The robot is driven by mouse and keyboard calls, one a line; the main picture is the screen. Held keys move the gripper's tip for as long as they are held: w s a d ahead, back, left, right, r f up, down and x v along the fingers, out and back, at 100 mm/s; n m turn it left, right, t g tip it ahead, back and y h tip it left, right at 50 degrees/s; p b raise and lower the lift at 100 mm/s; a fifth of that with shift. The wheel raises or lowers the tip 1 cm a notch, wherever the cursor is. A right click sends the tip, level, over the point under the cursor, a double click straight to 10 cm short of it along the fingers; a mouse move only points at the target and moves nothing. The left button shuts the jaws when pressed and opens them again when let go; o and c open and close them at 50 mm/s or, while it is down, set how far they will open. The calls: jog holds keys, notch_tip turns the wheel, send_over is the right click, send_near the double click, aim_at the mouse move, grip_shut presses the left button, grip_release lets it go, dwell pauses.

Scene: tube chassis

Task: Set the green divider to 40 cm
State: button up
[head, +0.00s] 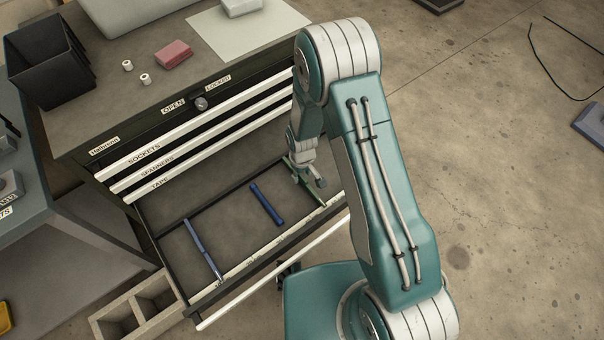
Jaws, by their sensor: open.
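The jaws are open. I cannot tell whether a finger touches the divider. A blue divider (202,247) crosses the drawer near the left end, its front end at the scale. The scale numbers are too small to read.
A darker blue bar (266,204) lies between the two dividers. Three shut drawers marked sockets, spanners and tape (158,163) are above. A red block (174,54) and a black bin (52,62) are on the cabinet top. The right floor is mostly clear.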

jog(key=shift+f, duration=0.25)
jog(key=shift+c, duration=0.4)
grip_shut()
jog(key=s+a, duration=0.1)
jog(key=a, duration=0.1)
jog(key=s+a, duration=0.2)
jog(key=shift+s+a, duration=0.1)
jog(key=shift+a, duration=0.25)
jog(key=shift+o, duration=0.4)
grip_release()
